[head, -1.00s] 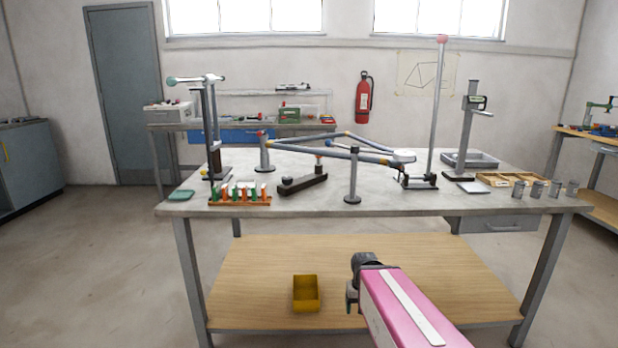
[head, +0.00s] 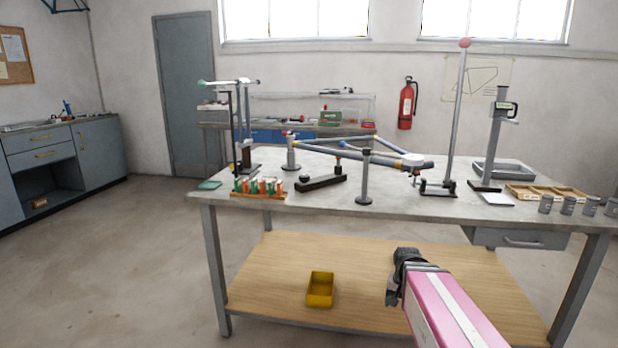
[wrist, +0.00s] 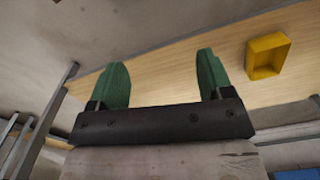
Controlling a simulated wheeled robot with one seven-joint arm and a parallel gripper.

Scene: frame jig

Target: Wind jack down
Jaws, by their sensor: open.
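A bicycle-like tube frame (head: 325,146) rests on grey posts on the workbench in the head view. Under its tubes is a dark bar (head: 321,183) with a black knob and a short red-topped post (head: 338,161); this may be the jack, but I cannot tell for sure. My gripper (head: 391,292) is low in front of the bench, well apart from the frame and the bar. In the wrist view my gripper (wrist: 162,60) has its two green fingers wide apart with nothing between them.
The bench (head: 440,203) has a wooden lower shelf (head: 260,275) with a yellow bin (head: 320,289). A tall red-topped lever (head: 457,110) and a height gauge (head: 497,140) stand at right. A rack of green and orange handles (head: 258,188) is at left. Floor left of the bench is clear.

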